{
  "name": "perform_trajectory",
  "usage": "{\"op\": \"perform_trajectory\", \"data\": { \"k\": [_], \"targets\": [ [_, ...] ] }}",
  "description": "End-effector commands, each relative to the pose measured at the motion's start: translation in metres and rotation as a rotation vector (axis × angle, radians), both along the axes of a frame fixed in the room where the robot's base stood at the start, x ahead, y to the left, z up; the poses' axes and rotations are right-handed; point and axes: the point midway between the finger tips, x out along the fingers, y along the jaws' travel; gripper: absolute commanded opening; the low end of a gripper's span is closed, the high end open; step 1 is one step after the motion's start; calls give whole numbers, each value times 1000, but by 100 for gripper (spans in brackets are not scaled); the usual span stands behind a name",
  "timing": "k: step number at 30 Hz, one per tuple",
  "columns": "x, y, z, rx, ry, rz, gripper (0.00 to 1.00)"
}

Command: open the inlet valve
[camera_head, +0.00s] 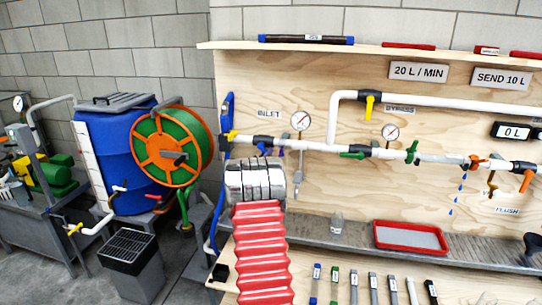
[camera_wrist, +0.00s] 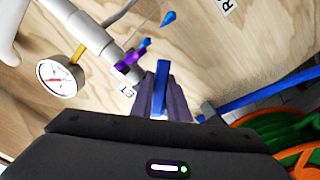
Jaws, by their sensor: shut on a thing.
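The inlet valve (camera_head: 264,140) is a dark body on the white pipe under the INLET label (camera_head: 269,114), with a blue handle (camera_head: 262,148) hanging below it. In the wrist view the blue handle (camera_wrist: 162,85) stands between the dark fingers of my gripper (camera_wrist: 163,104), which is shut on it. In the head view my grey wrist and red arm cover the fingertips. The wrist view shows part of the label (camera_wrist: 127,91) beside the fingers. How far the valve is turned is hard to tell.
A round gauge (camera_head: 300,121) and a small purple part (camera_head: 281,152) sit close by. A yellow handle (camera_head: 231,136) and a blue hose (camera_head: 226,110) are at left, near the orange-green reel (camera_head: 172,146). A red tray (camera_head: 411,237) lies on the shelf below.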

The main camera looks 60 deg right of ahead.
Motion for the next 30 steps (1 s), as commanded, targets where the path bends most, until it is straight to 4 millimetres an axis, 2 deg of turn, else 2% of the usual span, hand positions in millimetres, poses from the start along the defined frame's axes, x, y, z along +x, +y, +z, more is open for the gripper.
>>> {"op": "perform_trajectory", "data": {
  "k": [11, 12, 19, 30],
  "targets": [
    [5, 2, 4, -6, -1, 6, 0],
    [5, 2, 4, -6, -1, 6, 17],
    [5, 2, 2, -3, 0, 6, 34],
    [4, 6, 1, -1, 0, 6, 34]
  ]
}}
